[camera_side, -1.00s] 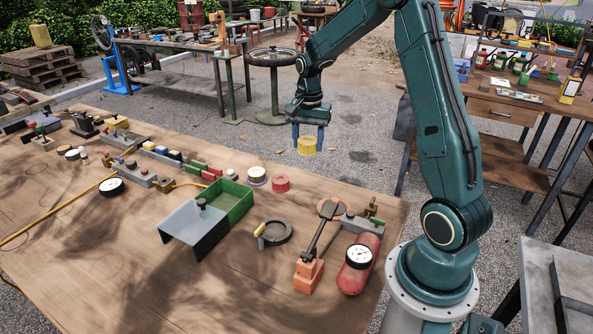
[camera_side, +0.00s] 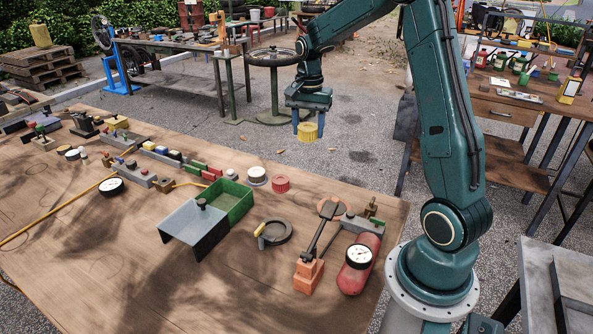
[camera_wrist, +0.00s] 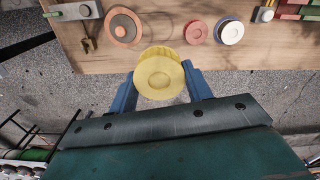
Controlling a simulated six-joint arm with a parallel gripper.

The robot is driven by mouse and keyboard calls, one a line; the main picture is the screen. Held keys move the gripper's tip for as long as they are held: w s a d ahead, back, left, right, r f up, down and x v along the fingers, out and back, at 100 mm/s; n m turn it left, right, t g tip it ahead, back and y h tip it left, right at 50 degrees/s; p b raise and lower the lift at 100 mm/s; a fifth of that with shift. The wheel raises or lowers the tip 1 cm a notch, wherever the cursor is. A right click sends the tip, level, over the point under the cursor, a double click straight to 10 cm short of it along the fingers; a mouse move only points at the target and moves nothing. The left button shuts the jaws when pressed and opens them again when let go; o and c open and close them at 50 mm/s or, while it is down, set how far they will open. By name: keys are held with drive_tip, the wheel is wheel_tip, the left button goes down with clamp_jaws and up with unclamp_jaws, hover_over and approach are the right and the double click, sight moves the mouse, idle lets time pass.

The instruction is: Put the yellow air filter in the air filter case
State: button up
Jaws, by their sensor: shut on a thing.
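My gripper (camera_side: 309,131) is shut on the yellow air filter (camera_side: 307,133), a short round piece with a ribbed side. It holds the filter in the air past the far edge of the wooden workbench. In the wrist view, the filter (camera_wrist: 160,74) sits between the two blue fingers of my gripper (camera_wrist: 160,82), its round face toward the camera.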

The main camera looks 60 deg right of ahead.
drive_tip(key=w+a+f+n, duration=0.2)
drive_tip(key=a+n, duration=0.3)
drive_tip(key=a, duration=0.2)
drive_tip(key=w+a+f+n, duration=0.2)
drive_tip(key=a+n, duration=0.3)
drive_tip(key=a, duration=0.3)
drive_tip(key=w+a+f+n, duration=0.3)
drive_tip(key=a+f+n, duration=0.1)
drive_tip(key=a, duration=0.4)
drive_tip(key=shift+n, duration=0.9)
drive_tip(key=shift+d, duration=0.15)
drive_tip(key=s+d+r+m, duration=0.2)
drive_tip(key=d+m, duration=0.3)
drive_tip(key=d, duration=0.2)
drive_tip(key=s+d+r+m, duration=0.2)
drive_tip(key=d+m, duration=0.3)
drive_tip(key=d, duration=0.3)
drive_tip(key=s+d+r+m, duration=0.3)
drive_tip(key=d+r+m, duration=0.1)
drive_tip(key=d, duration=0.3)
drive_tip(key=shift+d+m, duration=0.4)
drive_tip(key=shift+m, duration=0.5)
wheel_tip(320, 180, down, 16)
drive_tip(key=shift+r, duration=0.1)
